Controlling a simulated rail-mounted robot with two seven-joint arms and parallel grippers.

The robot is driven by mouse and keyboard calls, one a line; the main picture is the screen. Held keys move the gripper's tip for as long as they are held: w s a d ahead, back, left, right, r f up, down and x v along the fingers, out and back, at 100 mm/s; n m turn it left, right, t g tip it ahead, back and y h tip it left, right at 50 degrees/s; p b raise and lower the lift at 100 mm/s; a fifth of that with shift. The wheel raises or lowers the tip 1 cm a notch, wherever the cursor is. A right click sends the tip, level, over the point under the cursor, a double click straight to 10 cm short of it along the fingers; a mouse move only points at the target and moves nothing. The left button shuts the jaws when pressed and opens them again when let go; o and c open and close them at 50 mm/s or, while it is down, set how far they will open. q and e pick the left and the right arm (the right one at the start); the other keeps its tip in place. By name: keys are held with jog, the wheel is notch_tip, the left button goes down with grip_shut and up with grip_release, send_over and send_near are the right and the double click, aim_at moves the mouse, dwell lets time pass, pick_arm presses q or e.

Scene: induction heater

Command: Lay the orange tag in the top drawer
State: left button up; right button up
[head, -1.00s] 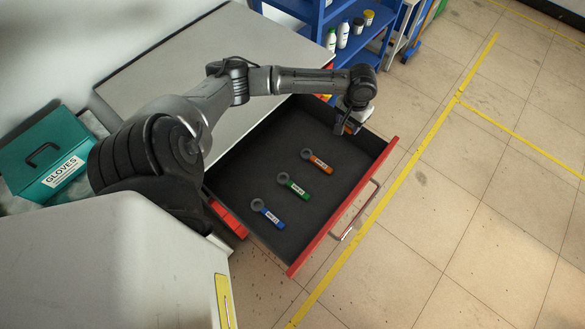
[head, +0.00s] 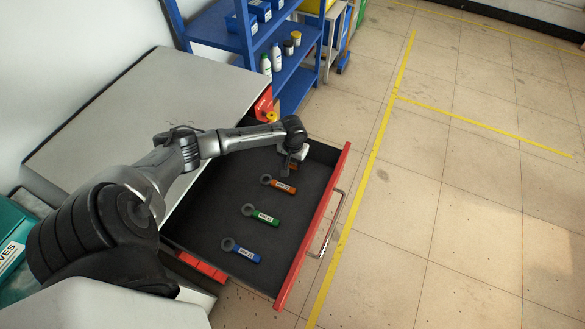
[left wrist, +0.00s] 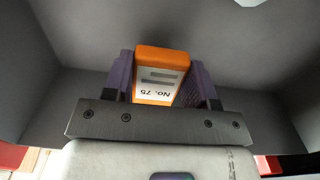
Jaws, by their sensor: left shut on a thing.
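My left gripper (left wrist: 163,78) is shut on an orange tag (left wrist: 162,64) with a white label reading "No. 75", seen in the left wrist view. My right gripper is not in view.
A green tag (head: 262,215) and a blue tag (head: 241,250) lie in the drawer in a row with the orange one. The red drawer front (head: 314,226) bounds the right side. A blue shelf (head: 245,45) stands behind.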

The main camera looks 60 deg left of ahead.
aim_at(293, 171)
pick_arm(q)
notch_tip(293, 171, down, 4)
jog(key=shift+f+b, duration=0.1)
jog(key=shift+b, duration=0.35)
jog(key=shift+f, duration=0.15)
jog(key=shift+f, duration=0.15)
jog(key=o, duration=0.9)
notch_tip(293, 171, up, 10)
jog(key=shift+r+p, duration=0.25)
jog(key=shift+p, duration=0.85)
jog(key=shift+r, duration=0.9)
